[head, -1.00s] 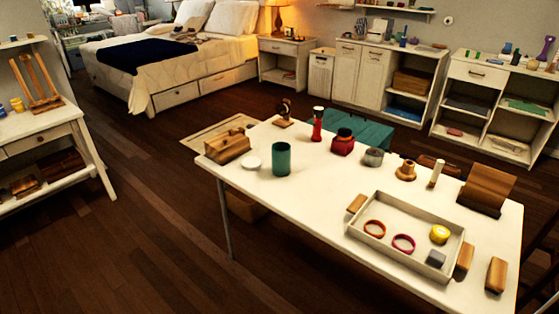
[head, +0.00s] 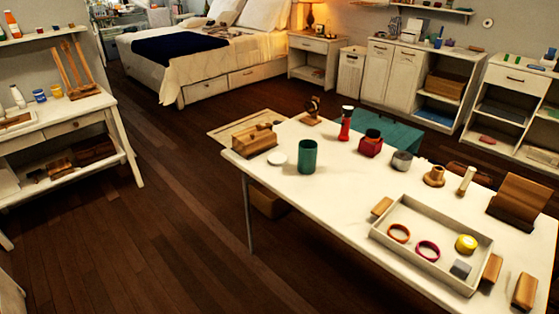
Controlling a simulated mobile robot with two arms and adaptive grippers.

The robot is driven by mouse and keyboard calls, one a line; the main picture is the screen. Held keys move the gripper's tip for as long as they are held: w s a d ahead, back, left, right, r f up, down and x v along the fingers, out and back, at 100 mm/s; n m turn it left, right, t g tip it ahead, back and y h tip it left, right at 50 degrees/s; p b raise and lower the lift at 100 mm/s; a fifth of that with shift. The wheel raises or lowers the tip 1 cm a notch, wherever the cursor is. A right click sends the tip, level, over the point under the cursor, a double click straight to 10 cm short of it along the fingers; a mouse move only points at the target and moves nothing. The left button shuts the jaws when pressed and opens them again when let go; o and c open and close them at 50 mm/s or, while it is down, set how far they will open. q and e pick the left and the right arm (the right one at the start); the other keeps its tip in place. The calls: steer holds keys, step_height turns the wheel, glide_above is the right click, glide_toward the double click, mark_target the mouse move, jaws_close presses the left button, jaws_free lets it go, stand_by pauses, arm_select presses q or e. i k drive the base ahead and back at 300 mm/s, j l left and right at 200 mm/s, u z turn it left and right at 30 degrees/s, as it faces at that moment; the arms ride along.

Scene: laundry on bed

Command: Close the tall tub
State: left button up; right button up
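A teal green cylindrical tub (head: 307,158) stands upright on the white table (head: 330,205), towards its far left part. Its top looks open, with a dark inside. A small round white disc (head: 277,158), which looks like a lid, lies flat on the table just left of the tub and apart from it. Neither of my grippers shows in the head view.
A wooden block piece (head: 254,139) sits left of the disc. A red jar (head: 370,143), a grey tin (head: 401,160) and a red bottle (head: 345,124) stand to the right. A tray (head: 385,242) holds rings and small items. Dark floor (head: 160,230) is clear left of the table.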

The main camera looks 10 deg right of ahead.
mark_target(307, 148)
steer(key=i+j+z, duration=0.1)
steer(key=i+j, duration=0.2)
steer(key=i+j+z, duration=0.1)
steer(key=i+j, duration=0.2)
steer(key=i+j+z, duration=0.15)
steer(key=j, duration=0.25)
steer(key=i+j+z, duration=0.1)
steer(key=i+j, duration=0.25)
steer(key=i+j+z, duration=0.1)
steer(key=i+j, duration=0.15)
steer(key=j, duration=0.2)
steer(key=i+j+z, duration=0.1)
steer(key=j, duration=0.3)
steer(key=i, duration=0.1)
